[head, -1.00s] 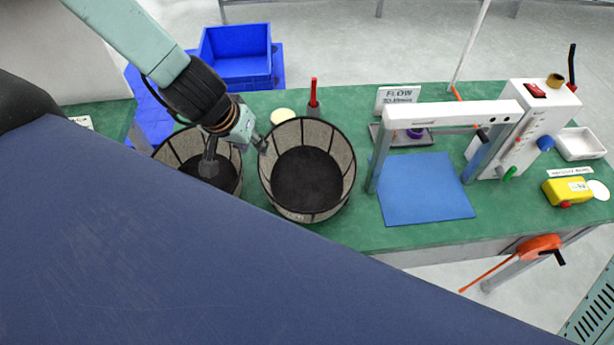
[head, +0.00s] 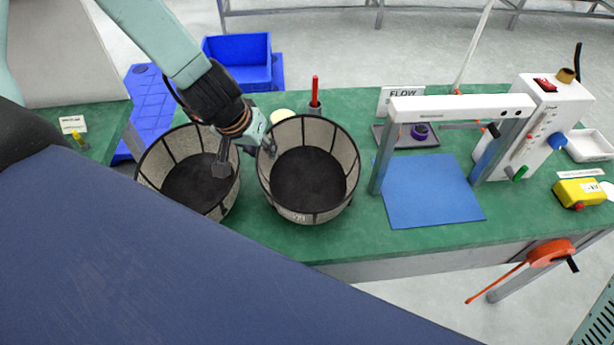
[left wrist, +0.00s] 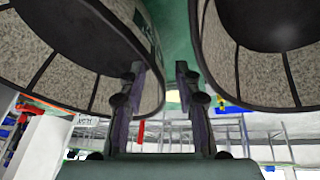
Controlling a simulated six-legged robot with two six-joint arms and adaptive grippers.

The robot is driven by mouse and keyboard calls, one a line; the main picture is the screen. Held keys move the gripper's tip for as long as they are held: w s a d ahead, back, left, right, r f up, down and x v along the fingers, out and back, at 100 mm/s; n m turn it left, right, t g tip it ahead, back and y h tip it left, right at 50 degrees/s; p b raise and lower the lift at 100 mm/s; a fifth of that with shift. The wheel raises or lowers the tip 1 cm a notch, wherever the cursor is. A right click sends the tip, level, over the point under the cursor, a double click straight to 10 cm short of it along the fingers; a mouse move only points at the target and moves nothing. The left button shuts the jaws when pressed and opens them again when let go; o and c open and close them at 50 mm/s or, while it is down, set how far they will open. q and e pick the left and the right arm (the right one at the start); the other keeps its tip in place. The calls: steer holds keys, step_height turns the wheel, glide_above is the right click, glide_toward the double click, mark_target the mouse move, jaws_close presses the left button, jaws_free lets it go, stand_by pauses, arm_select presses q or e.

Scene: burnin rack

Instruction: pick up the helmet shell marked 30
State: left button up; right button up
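Two grey, speckled, bowl-like shells with black ribs and dark insides stand open side up on the green bench in the head view: a left shell (head: 160,160) and a right shell (head: 343,150). A small mark low on the right shell is too small to read, so I cannot tell which is 30. My right gripper is not in view.
A blue mat (head: 430,195) lies under a white press frame (head: 460,105) to the right. A red-handled tool (head: 316,92) stands behind the shells. Blue crates (head: 238,60) are behind the bench. A yellow box (head: 578,193) sits far right.

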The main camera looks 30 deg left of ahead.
arm_select(q)
steer(key=shift+w+d, duration=0.1)
steer(key=shift+w, duration=0.05)
steer(key=c, duration=0.4)
jaws_close()
